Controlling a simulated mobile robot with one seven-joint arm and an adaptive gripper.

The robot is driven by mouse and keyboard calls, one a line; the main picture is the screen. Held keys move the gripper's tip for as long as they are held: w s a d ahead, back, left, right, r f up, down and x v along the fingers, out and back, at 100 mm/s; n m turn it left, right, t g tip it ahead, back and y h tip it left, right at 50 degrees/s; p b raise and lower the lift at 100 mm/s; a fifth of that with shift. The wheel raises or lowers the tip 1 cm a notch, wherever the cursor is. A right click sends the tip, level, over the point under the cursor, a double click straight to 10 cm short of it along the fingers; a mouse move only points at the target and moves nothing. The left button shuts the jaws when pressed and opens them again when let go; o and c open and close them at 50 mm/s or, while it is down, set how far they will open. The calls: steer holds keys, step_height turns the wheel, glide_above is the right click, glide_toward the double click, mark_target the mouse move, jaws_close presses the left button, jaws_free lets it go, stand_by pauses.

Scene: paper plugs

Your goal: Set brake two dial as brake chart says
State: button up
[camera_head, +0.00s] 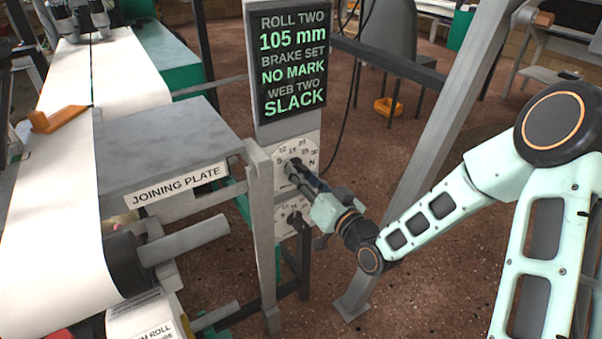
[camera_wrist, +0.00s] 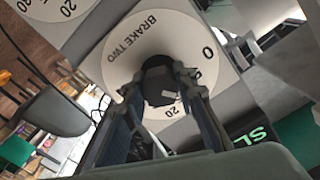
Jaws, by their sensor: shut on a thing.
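The brake two dial is a white round face with black numbers, the upper of two on the post in the head view (camera_head: 281,158). In the wrist view its face (camera_wrist: 125,62) reads BRAKE TWO, with 0 and 20 legible. My gripper (camera_head: 296,174) is at this dial, its fingers shut on the dark knob (camera_wrist: 158,72) at its centre. The fingers hide part of the knob and face, so I cannot tell its setting. A screen (camera_head: 290,60) above reads ROLL TWO 105 mm, BRAKE SET NO MARK, WEB TWO SLACK. I cannot make out a brake chart.
A second dial (camera_head: 281,213) sits just below, partly behind my gripper. The joining plate (camera_head: 165,150) and white web (camera_head: 45,200) stand at the left. A slanted grey beam (camera_head: 425,150) rises behind my arm. An orange object (camera_head: 388,107) lies on the floor behind.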

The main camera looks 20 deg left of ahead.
steer(key=m, duration=0.2)
steer(key=shift+m+p, duration=0.35)
steer(key=shift+m, duration=0.05)
steer(key=shift+m+p, duration=0.5)
steer(key=shift+m, duration=1.4)
steer(key=o, duration=1.2)
steer(key=v, duration=0.7)
steer(key=shift+s+d, duration=0.15)
steer(key=shift+s, duration=0.1)
